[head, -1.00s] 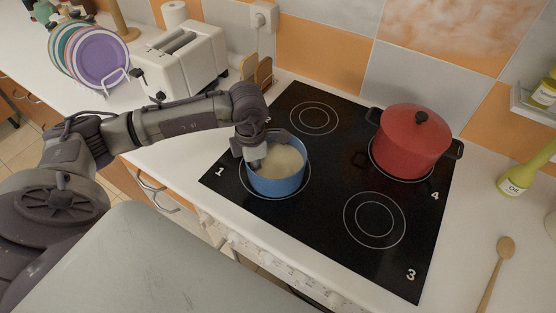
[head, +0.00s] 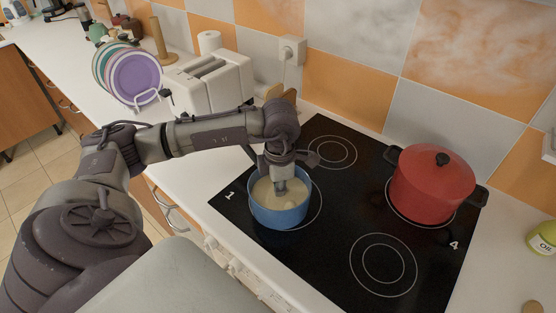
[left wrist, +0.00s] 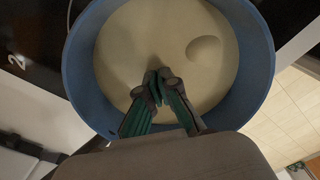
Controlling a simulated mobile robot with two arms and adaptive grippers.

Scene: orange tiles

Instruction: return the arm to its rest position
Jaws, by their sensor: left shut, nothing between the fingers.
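My left arm (head: 210,132) reaches in from the left over the stove's front left. My left gripper (head: 281,186) points down over the blue pot (head: 280,214), which holds a pale, creamy content (head: 265,192). In the left wrist view the fingertips (left wrist: 157,78) are together with nothing between them, over the blue pot (left wrist: 84,92). I cannot tell whether the tips touch the content. A round dimple or lump (left wrist: 204,50) shows in its surface. My right gripper is not in view.
A red lidded pot (head: 430,184) stands on the black hob (head: 335,235), right of the blue pot. A white toaster (head: 210,80) and a plate rack with a purple plate (head: 137,77) stand behind my arm.

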